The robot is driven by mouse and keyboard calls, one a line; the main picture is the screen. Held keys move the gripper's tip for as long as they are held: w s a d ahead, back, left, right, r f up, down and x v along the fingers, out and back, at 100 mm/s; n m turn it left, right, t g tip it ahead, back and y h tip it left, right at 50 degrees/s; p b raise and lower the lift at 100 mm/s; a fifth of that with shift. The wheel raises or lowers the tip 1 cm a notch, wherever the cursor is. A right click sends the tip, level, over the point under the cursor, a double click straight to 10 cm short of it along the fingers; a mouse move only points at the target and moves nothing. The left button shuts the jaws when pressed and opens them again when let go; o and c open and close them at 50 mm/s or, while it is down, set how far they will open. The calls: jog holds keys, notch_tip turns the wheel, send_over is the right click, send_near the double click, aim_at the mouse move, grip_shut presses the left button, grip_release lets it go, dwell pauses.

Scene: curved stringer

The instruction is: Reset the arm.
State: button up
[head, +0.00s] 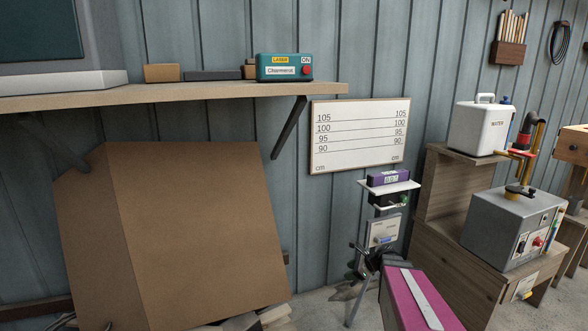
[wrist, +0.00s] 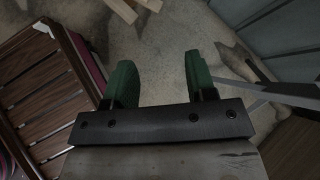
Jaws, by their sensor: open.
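My gripper (wrist: 160,66) shows in the wrist view with its two green fingers spread wide apart. Nothing is between them, and they point at bare concrete floor. A dark bar with screws spans the base of the fingers. In the head view, a dark jointed shape stands low at the centre right, beside a magenta block with a pale stripe. I cannot tell there whether it is part of my arm.
A large brown board or box (head: 190,235) leans under the wall shelf (head: 180,93). Wooden cabinets (head: 455,255) stand at right, with a grey machine (head: 512,228) and a white water container (head: 480,128). In the wrist view, slatted brown wood (wrist: 45,95) lies close at left.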

jog(key=s+a+r+n+g+h, duration=0.2)
jog(key=s+n+h, duration=0.2)
jog(key=s+n, duration=0.3)
jog(key=s+a+r+n+g+h, duration=0.2)
jog(key=s+n+h, duration=0.2)
jog(key=n, duration=1)
jog(key=shift+s+g, duration=0.3)
jog(key=shift+s, duration=1.05)
